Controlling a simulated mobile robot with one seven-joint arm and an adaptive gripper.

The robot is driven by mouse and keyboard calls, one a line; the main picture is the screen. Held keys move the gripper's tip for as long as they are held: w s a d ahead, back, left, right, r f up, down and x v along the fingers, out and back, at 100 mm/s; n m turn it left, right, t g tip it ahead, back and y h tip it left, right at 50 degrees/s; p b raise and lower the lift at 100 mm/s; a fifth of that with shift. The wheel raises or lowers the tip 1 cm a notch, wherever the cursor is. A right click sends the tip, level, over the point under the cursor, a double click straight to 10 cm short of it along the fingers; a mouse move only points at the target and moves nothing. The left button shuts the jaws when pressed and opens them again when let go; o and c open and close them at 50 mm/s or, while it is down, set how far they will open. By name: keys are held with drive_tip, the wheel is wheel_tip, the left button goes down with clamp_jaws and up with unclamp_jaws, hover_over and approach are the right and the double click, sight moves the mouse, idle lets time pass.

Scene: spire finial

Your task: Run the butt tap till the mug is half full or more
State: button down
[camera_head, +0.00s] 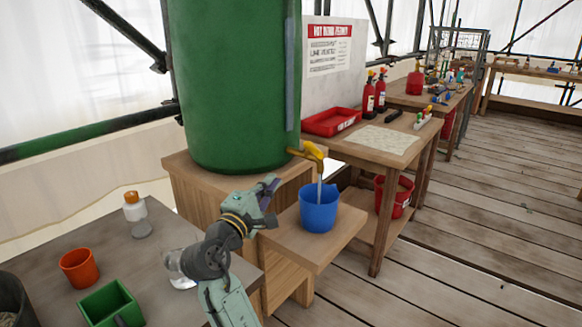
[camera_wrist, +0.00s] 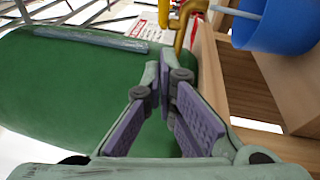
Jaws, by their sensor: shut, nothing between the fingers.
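The green water butt (camera_head: 236,80) stands on a wooden stand, with a yellow tap (camera_head: 312,151) low on its right side. A pale stream of water (camera_head: 319,187) runs down from the tap into the blue mug (camera_head: 318,214), which stands upright on a wooden shelf (camera_head: 290,240). The water level inside cannot be told. My gripper (camera_head: 270,186) is shut and empty, left of the mug and lower left of the tap, apart from both. In the wrist view its fingers (camera_wrist: 168,75) are in front of the butt, with the tap (camera_wrist: 183,25) and mug (camera_wrist: 280,25) beyond.
A grey table (camera_head: 165,235) at left holds an orange cup (camera_head: 79,268), a green box (camera_head: 108,305) and a bottle (camera_head: 136,215). A wooden table at right holds a red tray (camera_head: 331,121); a red bucket (camera_head: 393,197) stands beneath. The plank floor at right is clear.

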drive_tip(key=p, duration=0.3)
approach(309, 148)
drive_tip(key=w+a, duration=0.2)
drive_tip(key=w, duration=0.1)
drive_tip(key=shift+w+d+r+p, duration=0.15)
drive_tip(key=shift+w+d, duration=0.05)
drive_tip(key=shift+d, duration=0.4)
drive_tip(key=shift+w+d+r+p, duration=0.15)
drive_tip(key=shift+w+d, duration=0.05)
drive_tip(key=shift+d, duration=0.4)
drive_tip(key=shift+w+d+r+p, duration=0.15)
drive_tip(key=shift+w+d, duration=0.1)
drive_tip(key=shift+d, duration=0.35)
drive_tip(key=shift+d, duration=0.1)
drive_tip(key=d, duration=0.3)
drive_tip(key=shift+d+p, duration=0.1)
drive_tip(key=shift+p, duration=0.25)
drive_tip(key=shift+s+f, duration=0.1)
